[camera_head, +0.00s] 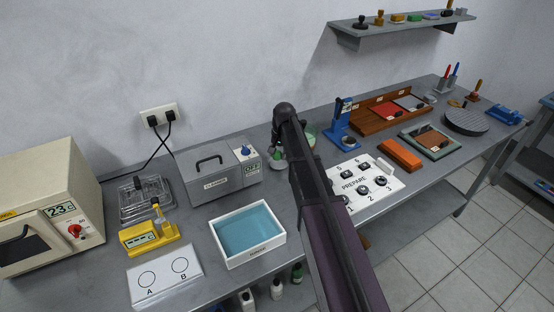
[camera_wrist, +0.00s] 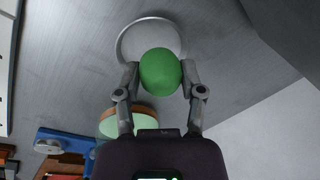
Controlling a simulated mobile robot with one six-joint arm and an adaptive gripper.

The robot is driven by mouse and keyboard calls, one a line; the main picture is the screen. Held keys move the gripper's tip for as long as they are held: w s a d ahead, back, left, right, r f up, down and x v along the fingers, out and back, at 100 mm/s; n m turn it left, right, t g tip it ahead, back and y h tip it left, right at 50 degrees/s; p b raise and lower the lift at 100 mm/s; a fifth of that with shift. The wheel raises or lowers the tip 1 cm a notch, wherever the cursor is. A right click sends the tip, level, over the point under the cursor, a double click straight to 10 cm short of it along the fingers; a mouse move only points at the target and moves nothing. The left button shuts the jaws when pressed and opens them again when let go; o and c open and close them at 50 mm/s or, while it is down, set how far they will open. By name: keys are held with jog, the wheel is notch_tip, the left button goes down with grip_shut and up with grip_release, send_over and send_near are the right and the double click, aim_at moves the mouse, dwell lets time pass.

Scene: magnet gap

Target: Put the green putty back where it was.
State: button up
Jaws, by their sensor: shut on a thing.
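The green putty (camera_wrist: 160,72) is a smooth rounded lump between the two fingers of my gripper (camera_wrist: 161,75) in the wrist view. My gripper is shut on it. Just past the putty in the wrist view is a round pale dish (camera_wrist: 131,44), partly covered by the putty; I cannot tell if they touch. In the head view the putty (camera_head: 277,154) shows as a small green patch left of my arm, by the back wall. My arm hides much of that spot.
A round green thing with a tan side (camera_wrist: 113,122) stands close to my left finger in the wrist view. In the head view, the grey lidded bath (camera_head: 213,180) is to the left, a blue stand (camera_head: 340,125) to the right, and a white PREPARE panel (camera_head: 362,183) in front.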

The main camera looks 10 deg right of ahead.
aim_at(277, 163)
jog(key=shift+w, duration=0.65)
notch_tip(277, 163, down, 4)
jog(key=b, duration=0.3)
jog(key=shift+r+b, duration=0.15)
jog(key=shift+b, duration=0.2)
jog(key=o, duration=1)
jog(key=r+p, duration=0.8)
jog(key=s+d+r+p, duration=0.1)
jog(key=r+p, duration=0.3)
jog(key=shift+d, duration=0.1)
